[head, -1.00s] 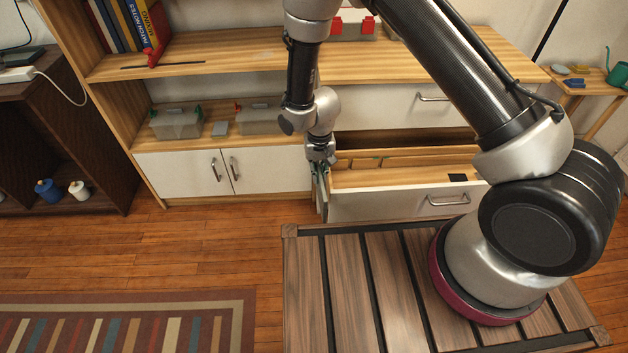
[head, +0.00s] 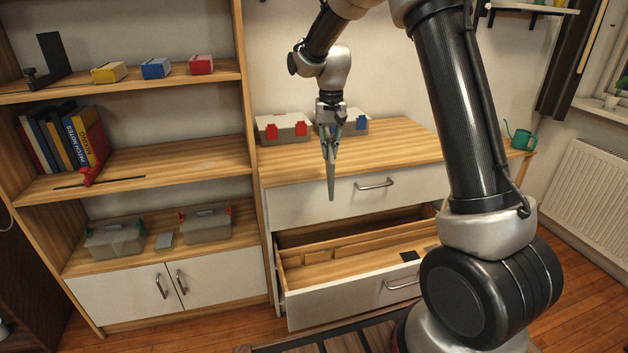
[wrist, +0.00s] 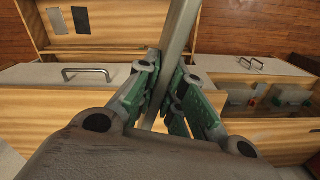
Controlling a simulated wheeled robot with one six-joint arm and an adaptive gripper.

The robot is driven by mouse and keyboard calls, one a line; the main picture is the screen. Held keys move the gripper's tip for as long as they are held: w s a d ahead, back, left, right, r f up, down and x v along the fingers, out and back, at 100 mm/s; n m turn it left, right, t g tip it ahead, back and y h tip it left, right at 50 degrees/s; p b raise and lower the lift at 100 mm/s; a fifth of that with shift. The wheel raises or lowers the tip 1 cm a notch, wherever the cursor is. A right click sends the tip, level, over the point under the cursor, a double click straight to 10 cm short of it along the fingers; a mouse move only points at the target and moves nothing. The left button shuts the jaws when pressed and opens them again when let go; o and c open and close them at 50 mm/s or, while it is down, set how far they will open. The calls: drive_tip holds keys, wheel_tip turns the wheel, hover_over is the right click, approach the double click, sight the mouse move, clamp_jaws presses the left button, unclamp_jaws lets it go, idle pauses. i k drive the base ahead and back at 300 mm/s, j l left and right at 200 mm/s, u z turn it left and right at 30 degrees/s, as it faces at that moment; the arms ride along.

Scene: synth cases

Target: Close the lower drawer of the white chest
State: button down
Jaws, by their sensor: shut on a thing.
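The white chest (head: 310,204) has its lower drawer (head: 345,303) pulled out, with a metal handle on its front. Wooden dividers and a small black flat piece (head: 410,256) show inside. The upper drawer (head: 340,205) is shut. My gripper (head: 329,132) is above the chest top, apart from both drawers. It is shut on a long, thin grey bar (head: 331,180) that points down in the head view. In the wrist view the bar (wrist: 181,30) runs between the green-padded fingers (wrist: 172,85). The drawer's inside (wrist: 110,25) also shows there.
Clear boxes with red (head: 284,128) and blue latches stand on the chest top, close behind my gripper. A wooden shelf unit (head: 245,90) rises at the left. A green watering can (head: 521,138) and a radiator (head: 590,185) are at the right.

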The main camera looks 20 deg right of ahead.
sight(415, 140)
drive_tip(key=l+u, duration=0.2)
drive_tip(key=l, duration=0.25)
drive_tip(key=k+l+u, duration=0.15)
drive_tip(key=l, duration=0.25)
drive_tip(key=l+u, duration=0.2)
drive_tip(key=l, duration=0.25)
drive_tip(key=k+l+u, duration=0.15)
drive_tip(key=l, duration=0.25)
drive_tip(key=k+l+u, duration=0.2)
drive_tip(key=l, duration=0.2)
drive_tip(key=k+l+u, duration=0.15)
drive_tip(key=l, duration=0.25)
drive_tip(key=i+l+u, duration=0.2)
drive_tip(key=l, duration=0.95)
drive_tip(key=k+l+u, duration=0.2)
drive_tip(key=l, duration=0.9)
drive_tip(key=l+u, duration=0.25)
drive_tip(key=l, duration=0.9)
drive_tip(key=l+u, duration=0.2)
drive_tip(key=l, duration=1.1)
drive_tip(key=i+l, duration=0.2)
